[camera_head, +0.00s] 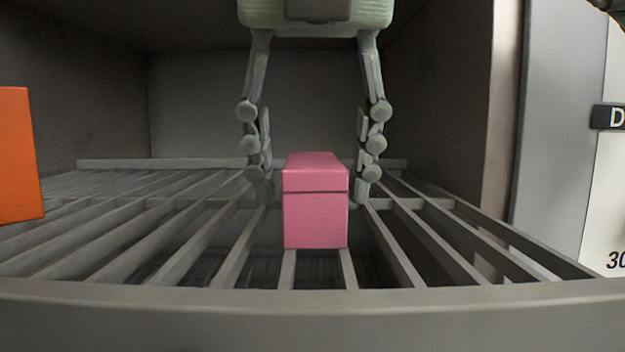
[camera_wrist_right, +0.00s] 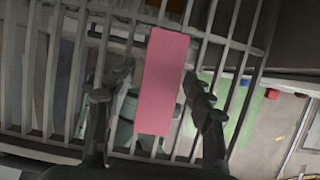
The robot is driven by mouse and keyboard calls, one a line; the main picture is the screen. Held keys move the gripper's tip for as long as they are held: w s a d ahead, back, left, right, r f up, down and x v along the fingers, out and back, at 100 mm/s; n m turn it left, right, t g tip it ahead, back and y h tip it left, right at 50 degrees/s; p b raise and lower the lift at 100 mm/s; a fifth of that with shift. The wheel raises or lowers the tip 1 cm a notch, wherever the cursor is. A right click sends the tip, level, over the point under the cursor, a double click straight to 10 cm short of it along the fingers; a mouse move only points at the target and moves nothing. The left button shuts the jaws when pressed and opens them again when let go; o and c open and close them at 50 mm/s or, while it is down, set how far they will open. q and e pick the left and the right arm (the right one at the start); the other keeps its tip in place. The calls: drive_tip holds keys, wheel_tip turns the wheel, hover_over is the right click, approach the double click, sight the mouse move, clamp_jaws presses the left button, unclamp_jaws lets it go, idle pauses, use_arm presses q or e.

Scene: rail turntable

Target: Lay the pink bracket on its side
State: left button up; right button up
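The pink bracket (camera_head: 315,220) rests on the grey slatted turntable (camera_head: 420,235), near its front edge in the head view. Its front face shows a horizontal seam or step below the top. My right gripper (camera_head: 312,186) reaches down from above, with one finger on each side of the bracket. Gaps show between both fingers and the bracket, so it is open and holds nothing. My left gripper is not in view.
An orange block (camera_head: 18,155) stands at the left edge of the head view. Dark walls enclose the back and sides.

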clamp_jaws()
